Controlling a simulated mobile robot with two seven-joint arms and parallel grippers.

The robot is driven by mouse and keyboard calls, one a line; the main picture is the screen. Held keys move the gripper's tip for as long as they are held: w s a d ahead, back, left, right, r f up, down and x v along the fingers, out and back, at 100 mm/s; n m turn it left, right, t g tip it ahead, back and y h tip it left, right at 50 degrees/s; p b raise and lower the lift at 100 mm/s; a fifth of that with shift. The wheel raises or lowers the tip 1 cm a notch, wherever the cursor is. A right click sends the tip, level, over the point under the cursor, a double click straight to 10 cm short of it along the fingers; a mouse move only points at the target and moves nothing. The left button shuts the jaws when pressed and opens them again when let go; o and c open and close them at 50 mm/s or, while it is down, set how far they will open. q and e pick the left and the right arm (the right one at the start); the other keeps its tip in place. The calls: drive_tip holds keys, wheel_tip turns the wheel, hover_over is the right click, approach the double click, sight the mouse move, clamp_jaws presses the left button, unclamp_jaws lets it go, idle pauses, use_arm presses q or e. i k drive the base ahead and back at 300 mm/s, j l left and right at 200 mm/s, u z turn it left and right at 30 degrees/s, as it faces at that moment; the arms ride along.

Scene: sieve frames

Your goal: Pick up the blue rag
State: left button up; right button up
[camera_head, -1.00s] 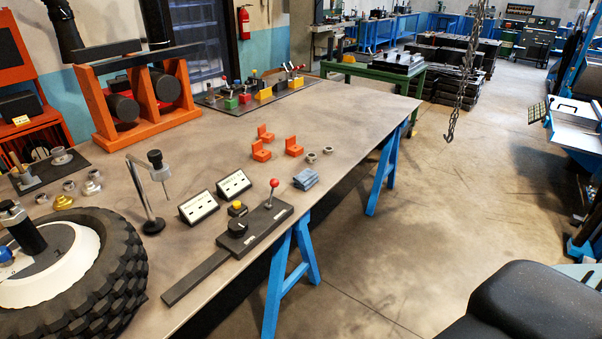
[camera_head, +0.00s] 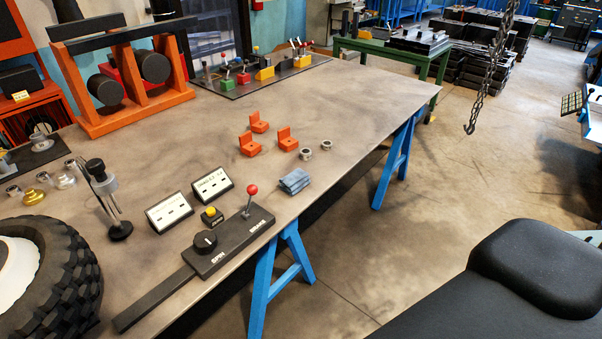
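The blue rag (camera_head: 295,181) lies folded on the grey table (camera_head: 340,110), close to its right-hand edge. It sits just right of the red-knobbed lever and below two small metal rings. Nothing covers it. Neither of my grippers shows in the head view.
Left of the rag stand a black lever unit (camera_head: 216,246), two white-faced panels (camera_head: 170,212) and a small stand (camera_head: 110,200). Orange brackets (camera_head: 250,145) and metal rings (camera_head: 305,154) lie behind it. A tyre (camera_head: 50,280) fills the front left. A chain hook (camera_head: 472,126) hangs at right.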

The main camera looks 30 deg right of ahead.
sight(292, 183)
drive_tip(key=i+l, duration=0.1)
drive_tip(key=l, duration=0.2)
drive_tip(key=i+l, duration=0.1)
drive_tip(key=l, duration=0.2)
drive_tip(key=i+l, duration=0.15)
drive_tip(key=l, duration=0.2)
drive_tip(key=i+l, duration=0.1)
drive_tip(key=l, duration=0.2)
